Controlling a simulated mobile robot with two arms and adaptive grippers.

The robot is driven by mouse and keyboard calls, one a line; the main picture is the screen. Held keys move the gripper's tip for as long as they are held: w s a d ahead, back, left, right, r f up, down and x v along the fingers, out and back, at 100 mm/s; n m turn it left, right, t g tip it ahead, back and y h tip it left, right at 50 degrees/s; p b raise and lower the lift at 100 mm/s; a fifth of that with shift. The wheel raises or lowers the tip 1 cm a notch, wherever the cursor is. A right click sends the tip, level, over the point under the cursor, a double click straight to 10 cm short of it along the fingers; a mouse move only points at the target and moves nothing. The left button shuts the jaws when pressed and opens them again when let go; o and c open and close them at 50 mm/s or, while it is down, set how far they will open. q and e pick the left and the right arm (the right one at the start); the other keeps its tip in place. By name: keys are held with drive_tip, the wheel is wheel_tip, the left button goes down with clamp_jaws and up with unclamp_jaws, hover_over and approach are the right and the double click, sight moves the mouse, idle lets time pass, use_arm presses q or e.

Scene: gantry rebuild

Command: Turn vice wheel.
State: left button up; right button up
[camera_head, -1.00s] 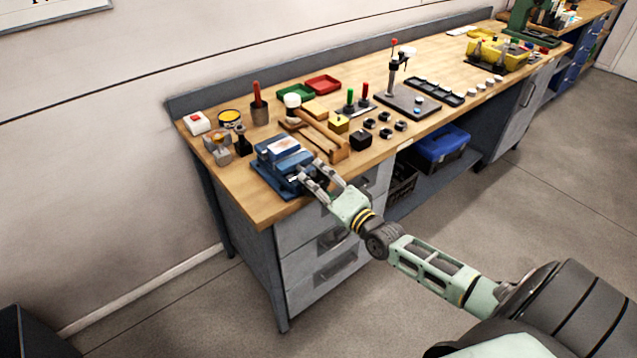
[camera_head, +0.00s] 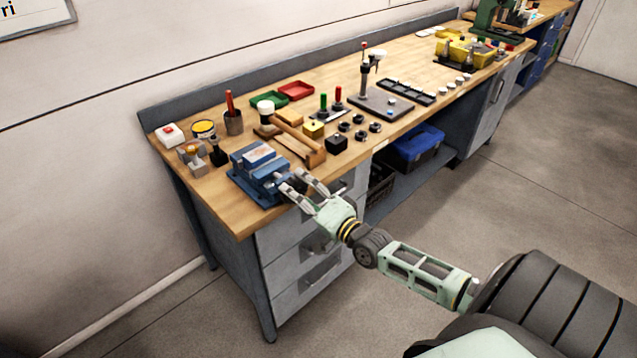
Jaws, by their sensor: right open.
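The blue vice (camera_head: 252,172) stands on the wooden workbench (camera_head: 222,212) near its front left corner. My right gripper (camera_head: 290,180) is open at the front right side of the vice, its two fingers apart and pointing at the vice's front end. The vice wheel is hard to make out; the fingers and the vice's front end overlap there. I cannot tell whether the fingers touch it. My left gripper is not in view.
Drawers (camera_head: 300,250) lie below the bench edge. The floor in front is clear.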

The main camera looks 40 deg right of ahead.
drive_tip(key=s, duration=1)
drive_tip(key=shift+d, duration=0.4)
drive_tip(key=shift+f, duration=0.1)
drive_tip(key=s+f+n+g+h, duration=0.1)
drive_tip(key=s+f+n+g, duration=0.2)
drive_tip(key=f, duration=0.8)
drive_tip(key=s+f+n+g, duration=0.1)
drive_tip(key=s+f+g, duration=0.1)
drive_tip(key=s+f, duration=0.65)
drive_tip(key=s+f+n+g+h, duration=0.1)
drive_tip(key=s+f+n+g, duration=0.15)
drive_tip(key=f, duration=1.05)
drive_tip(key=s+a+f+n+g, duration=0.3)
drive_tip(key=s+a+f, duration=0.2)
drive_tip(key=s, duration=0.3)
drive_tip(key=s+a+f+n+g+b, duration=0.1)
drive_tip(key=s+a+f+n+g, duration=0.2)
drive_tip(key=s+a+f, duration=0.2)
drive_tip(key=s+a+f+n+g, duration=0.3)
drive_tip(key=s+a+f, duration=0.2)
drive_tip(key=s+f, duration=0.4)
drive_tip(key=s, duration=0.4)
drive_tip(key=shift+s+a+f+b, duration=0.15)
drive_tip(key=shift+s+a+b, duration=0.1)
drive_tip(key=shift+a+b, duration=0.05)
